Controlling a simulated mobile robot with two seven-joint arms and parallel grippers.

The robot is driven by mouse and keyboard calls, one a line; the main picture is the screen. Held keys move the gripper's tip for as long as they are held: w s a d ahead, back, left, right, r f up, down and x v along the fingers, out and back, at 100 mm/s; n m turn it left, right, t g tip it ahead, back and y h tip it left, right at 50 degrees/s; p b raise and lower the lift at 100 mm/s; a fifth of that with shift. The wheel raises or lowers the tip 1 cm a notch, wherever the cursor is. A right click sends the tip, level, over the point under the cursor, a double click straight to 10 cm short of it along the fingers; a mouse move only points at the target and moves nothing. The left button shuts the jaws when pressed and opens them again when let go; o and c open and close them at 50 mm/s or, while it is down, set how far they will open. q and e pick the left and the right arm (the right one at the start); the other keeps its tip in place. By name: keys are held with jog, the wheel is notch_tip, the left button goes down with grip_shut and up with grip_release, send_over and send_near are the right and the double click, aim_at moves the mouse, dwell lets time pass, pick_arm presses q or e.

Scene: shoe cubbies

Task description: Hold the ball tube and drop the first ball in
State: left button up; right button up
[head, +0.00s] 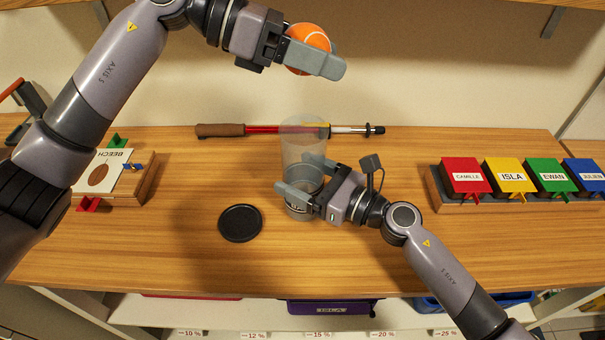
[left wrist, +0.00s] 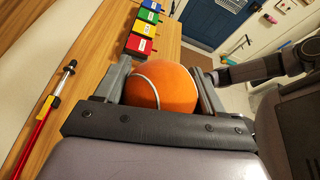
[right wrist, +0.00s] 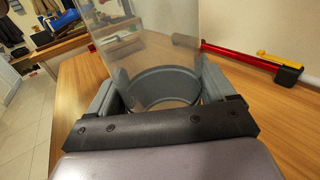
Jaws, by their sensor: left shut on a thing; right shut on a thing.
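The clear ball tube (head: 303,140) with a grey base (right wrist: 165,85) stands upright on the wooden bench top. My right gripper (head: 302,182) is shut around its lower part, one finger on each side. In the right wrist view the tube (right wrist: 140,45) looks empty as far as it shows. My left gripper (head: 318,54) is shut on an orange ball (head: 309,37) with a white seam, held in the air and appearing above the tube's open top in the head view. The ball (left wrist: 160,84) fills the jaws in the left wrist view. A black round lid (head: 240,222) lies left of the tube.
A red pole with a brown grip (head: 220,130) lies behind the tube. Coloured name boxes (head: 510,176) stand in a rack at the right. A wooden board marked BEECH (head: 108,171) sits at the left. The bench front around the lid is clear.

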pick_arm(q)
notch_tip(320, 180, down, 9)
dwell(1.0)
jog(key=o, duration=1.1)
jog(key=shift+r, duration=0.1)
jog(key=shift+a, duration=0.15)
jog(key=v, duration=1.1)
jog(key=shift+a+r, duration=0.15)
jog(key=shift+a, duration=0.2)
pick_arm(e)
jog(key=o, duration=0.9)
